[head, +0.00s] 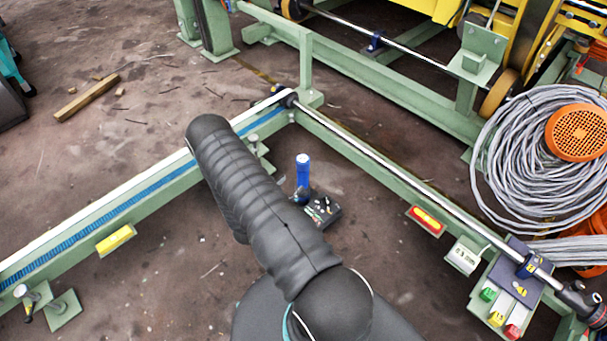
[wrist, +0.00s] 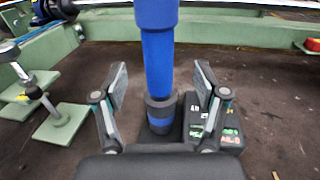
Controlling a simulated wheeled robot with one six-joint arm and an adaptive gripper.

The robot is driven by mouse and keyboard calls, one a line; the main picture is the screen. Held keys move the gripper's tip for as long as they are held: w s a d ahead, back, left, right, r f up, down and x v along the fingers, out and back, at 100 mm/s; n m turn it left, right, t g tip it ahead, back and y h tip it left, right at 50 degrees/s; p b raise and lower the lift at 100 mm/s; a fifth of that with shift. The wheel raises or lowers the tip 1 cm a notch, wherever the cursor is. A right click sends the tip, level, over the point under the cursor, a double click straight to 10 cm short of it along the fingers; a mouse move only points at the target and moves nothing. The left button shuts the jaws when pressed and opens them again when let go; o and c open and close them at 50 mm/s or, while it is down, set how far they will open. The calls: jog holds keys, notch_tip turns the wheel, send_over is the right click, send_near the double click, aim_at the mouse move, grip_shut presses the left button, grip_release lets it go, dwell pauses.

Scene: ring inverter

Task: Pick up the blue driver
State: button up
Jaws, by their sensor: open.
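The blue driver (head: 302,174) stands upright on the dark floor inside the corner of the green frame, with a pale top end. In the wrist view the driver (wrist: 158,65) rises between the two fingers of my gripper (wrist: 161,95), its top cut off by the picture edge. The fingers are open, one on each side, with a visible gap to the driver. Its dark lower part with a blue band shows low between the fingers.
A black box with small labelled buttons (head: 322,210) stands close beside the driver, right of it in the wrist view (wrist: 213,128). Green frame rails (head: 165,188) run along the left and back. A grey cable coil (head: 505,160) lies at the right. Bare floor lies beyond the driver.

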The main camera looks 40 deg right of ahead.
aim_at(299, 175)
jog(key=shift+x, duration=3.85)
jog(key=shift+w, duration=0.2)
jog(key=shift+c, duration=0.3)
jog(key=c, duration=1.2)
grip_shut()
jog(key=shift+r, duration=0.15)
